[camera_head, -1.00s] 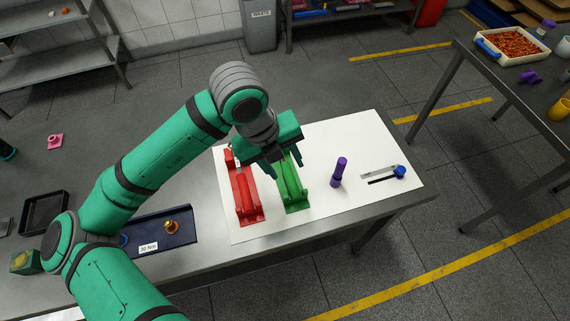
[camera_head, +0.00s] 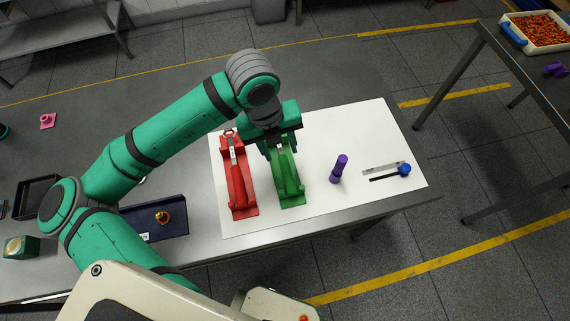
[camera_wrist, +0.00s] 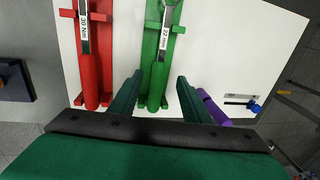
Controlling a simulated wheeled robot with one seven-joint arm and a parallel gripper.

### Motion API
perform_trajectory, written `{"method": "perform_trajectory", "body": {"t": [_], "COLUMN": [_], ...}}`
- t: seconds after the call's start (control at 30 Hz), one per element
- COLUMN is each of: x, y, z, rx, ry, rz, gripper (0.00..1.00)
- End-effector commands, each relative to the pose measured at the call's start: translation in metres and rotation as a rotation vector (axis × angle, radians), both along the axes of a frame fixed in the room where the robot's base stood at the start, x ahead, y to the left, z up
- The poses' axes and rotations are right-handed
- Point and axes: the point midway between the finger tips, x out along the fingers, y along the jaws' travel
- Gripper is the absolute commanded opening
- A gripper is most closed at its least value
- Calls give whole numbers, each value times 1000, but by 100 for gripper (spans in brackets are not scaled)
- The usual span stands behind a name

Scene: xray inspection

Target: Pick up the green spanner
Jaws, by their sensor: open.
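The green spanner (camera_head: 284,172) lies in a green holder (camera_head: 291,203) on a white mat. In the wrist view the spanner (camera_wrist: 157,80) shows its thick green handle towards me and a label reading about 22 Nm on its shaft. My gripper (camera_head: 281,146) is over the far part of the green holder, covering some of it in the head view. In the wrist view my gripper (camera_wrist: 160,80) is open, with one finger on each side of the green handle. I cannot tell how high the fingertips are above it.
A red spanner (camera_wrist: 88,75) lies in a red holder (camera_head: 243,211) just left of the green one. A dark blue tray (camera_head: 178,230) is at the left.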

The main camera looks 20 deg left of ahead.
Motion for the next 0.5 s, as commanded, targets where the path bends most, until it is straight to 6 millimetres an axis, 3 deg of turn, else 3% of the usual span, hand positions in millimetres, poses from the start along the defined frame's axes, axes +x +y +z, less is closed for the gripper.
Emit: {"method": "perform_trajectory", "body": {"t": [0.3, 0.5], "x": [-5, -4], "y": [-9, -10], "z": [-40, -51], "rx": [-1, 1], "ry": [1, 1], "rz": [-10, -12], "gripper": [43, 43]}}
